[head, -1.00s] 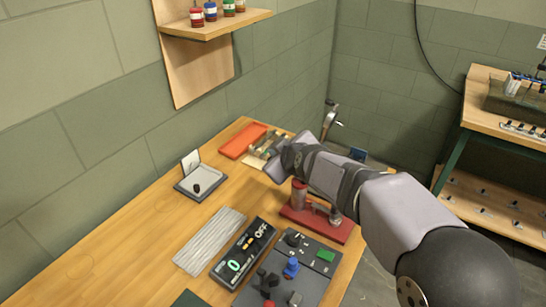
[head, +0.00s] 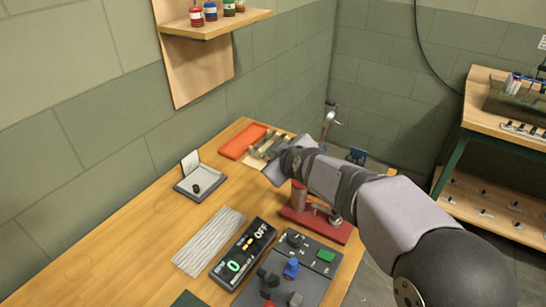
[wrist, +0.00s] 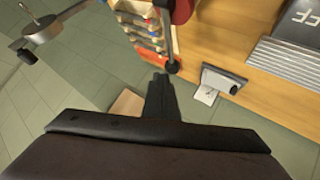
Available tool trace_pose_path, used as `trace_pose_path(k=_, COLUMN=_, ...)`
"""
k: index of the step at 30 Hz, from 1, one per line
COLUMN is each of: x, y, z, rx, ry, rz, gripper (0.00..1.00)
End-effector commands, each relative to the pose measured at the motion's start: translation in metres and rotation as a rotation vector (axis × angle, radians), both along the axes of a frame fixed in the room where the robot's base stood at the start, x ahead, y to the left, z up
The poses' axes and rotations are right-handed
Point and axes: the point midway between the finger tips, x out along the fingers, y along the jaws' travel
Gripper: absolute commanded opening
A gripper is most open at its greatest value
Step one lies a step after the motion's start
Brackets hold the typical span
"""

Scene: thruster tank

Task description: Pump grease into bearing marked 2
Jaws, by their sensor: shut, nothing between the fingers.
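My gripper (head: 272,172) is over the far part of the bench, left of the red-based fixture, and largely hidden by its own wrist in the head view. In the wrist view its dark fingers (wrist: 160,95) are together with nothing between them. The red-based fixture (head: 336,231) carries an upright metal cylinder (head: 299,195) and smaller metal parts. I cannot make out any bearing marked 2 or read a number on the fixture.
An orange tray (head: 240,142) and several tools (head: 266,146) lie at the far end. A grey tray (head: 199,187), ribbed grey block (head: 208,241), black display reading 0 and OFF (head: 243,254) and control panel (head: 285,275) occupy the bench. Bare wood lies at the left.

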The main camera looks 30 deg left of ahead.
Motion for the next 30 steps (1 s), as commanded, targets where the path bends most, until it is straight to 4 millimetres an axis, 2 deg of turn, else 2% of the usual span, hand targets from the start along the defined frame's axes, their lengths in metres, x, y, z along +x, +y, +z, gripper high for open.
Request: trace_pose_path(k=30, x=-0.0004, y=0.0029, z=-0.0122, rx=-0.002, ry=0.001, rz=0.001, gripper=0.0)
